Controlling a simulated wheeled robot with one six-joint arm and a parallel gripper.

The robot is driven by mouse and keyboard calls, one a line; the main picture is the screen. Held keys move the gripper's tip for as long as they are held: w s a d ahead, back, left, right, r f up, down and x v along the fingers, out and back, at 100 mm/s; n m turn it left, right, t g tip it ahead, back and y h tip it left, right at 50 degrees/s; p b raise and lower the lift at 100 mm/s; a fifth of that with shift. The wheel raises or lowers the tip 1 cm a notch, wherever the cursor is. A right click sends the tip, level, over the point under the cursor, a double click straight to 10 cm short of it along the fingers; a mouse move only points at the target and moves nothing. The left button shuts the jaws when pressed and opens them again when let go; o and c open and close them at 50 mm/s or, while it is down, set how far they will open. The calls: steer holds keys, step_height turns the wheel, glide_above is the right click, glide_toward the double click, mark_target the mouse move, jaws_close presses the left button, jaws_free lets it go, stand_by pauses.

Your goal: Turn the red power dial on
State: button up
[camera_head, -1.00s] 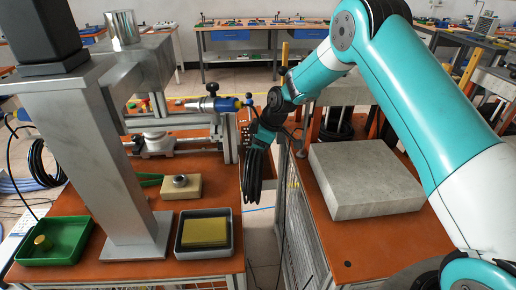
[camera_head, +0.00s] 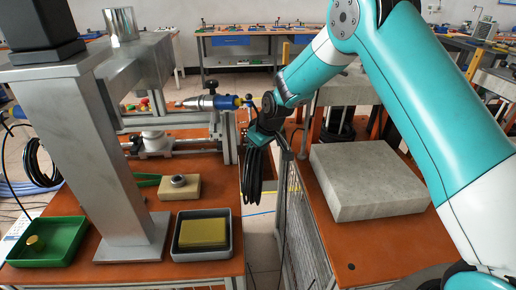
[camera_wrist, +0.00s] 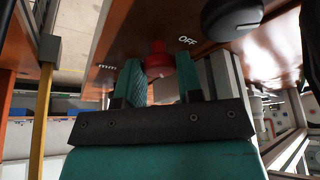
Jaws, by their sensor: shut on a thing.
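The red power dial (camera_wrist: 156,60) shows in the wrist view on a brown panel (camera_wrist: 115,40), with the word "OFF" printed to its right. My gripper (camera_wrist: 158,72) has its two teal fingers on either side of the dial and is shut on it. The fingers hide part of the dial, so its exact turn is hard to tell. In the head view my gripper (camera_head: 262,138) is beyond the left bench, beside hanging black cables; the dial is hidden there.
A black round knob (camera_wrist: 232,15) sits near the dial on the panel. In the head view, black cables (camera_head: 253,178) hang beside my gripper. A grey stone block (camera_head: 365,180) lies on the right bench. A green tray (camera_head: 48,240) and a grey tray (camera_head: 202,250) stand on the left bench.

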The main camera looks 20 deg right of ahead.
stand_by(0.3)
steer(key=o, duration=0.9)
steer(key=shift+r, duration=0.1)
steer(key=b+v, duration=0.2)
steer(key=v, duration=1.5)
steer(key=shift+w+r, duration=0.1)
steer(key=shift+r, duration=0.1)
steer(key=s+a+g, duration=0.1)
steer(key=s+a, duration=0.1)
steer(key=s, duration=0.9)
steer(key=s+a+r+g+y, duration=0.1)
steer(key=s+a, duration=0.2)
steer(key=s, duration=0.8)
steer(key=s+a+g, duration=0.2)
steer(key=s, duration=0.9)
steer(key=shift+s+a+r+y, duration=0.1)
steer(key=shift+a+r+y, duration=0.05)
steer(key=shift+a+y, duration=0.25)
